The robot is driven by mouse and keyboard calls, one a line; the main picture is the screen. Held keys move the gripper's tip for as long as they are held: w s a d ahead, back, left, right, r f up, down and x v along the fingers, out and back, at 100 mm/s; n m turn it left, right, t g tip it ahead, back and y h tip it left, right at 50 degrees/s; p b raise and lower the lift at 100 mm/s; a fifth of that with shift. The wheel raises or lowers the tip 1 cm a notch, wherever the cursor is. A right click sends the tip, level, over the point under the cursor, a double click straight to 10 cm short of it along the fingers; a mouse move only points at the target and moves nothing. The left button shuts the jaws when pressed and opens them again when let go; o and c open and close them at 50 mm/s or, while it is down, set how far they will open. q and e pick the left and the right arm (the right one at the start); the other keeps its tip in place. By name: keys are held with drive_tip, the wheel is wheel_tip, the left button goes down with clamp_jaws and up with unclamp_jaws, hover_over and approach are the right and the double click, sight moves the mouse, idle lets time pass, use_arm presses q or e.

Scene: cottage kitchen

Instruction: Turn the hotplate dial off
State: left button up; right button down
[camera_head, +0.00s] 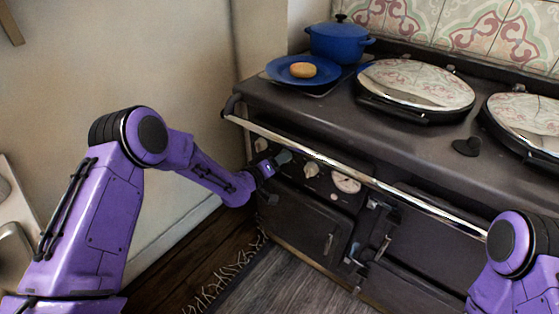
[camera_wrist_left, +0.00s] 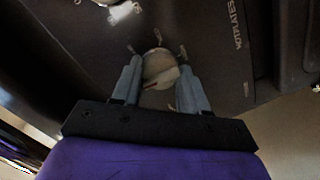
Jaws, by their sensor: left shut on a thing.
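The hotplate dial (camera_wrist_left: 160,70) is a pale round knob on the dark stove front, with tick marks around it and the lettering HOTPLATES beside it in the left wrist view. My left gripper (camera_wrist_left: 161,80) is shut on this dial, one grey finger on each side. In the head view my left gripper (camera_head: 284,158) reaches the control panel under the chrome rail, and the gripped dial is hidden there. A second knob (camera_head: 311,169) shows just right of the gripper. My right arm is at the lower right, with its gripper out of view.
The chrome rail (camera_head: 345,172) runs along the stove front above my left gripper. A white gauge (camera_head: 346,183) sits to the right. On top are a blue pot (camera_head: 338,43), a blue plate (camera_head: 280,70) with a bun (camera_head: 303,70), and two round lids (camera_head: 415,82).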

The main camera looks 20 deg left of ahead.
use_arm(q)
drive_tip(key=shift+r+n, duration=0.1)
drive_tip(key=shift+n, duration=0.5)
drive_tip(key=o, duration=1)
drive_tip(key=shift+o, duration=0.2)
drive_tip(key=v, duration=1)
drive_tip(key=shift+s+a, duration=0.2)
drive_tip(key=shift+a, duration=0.05)
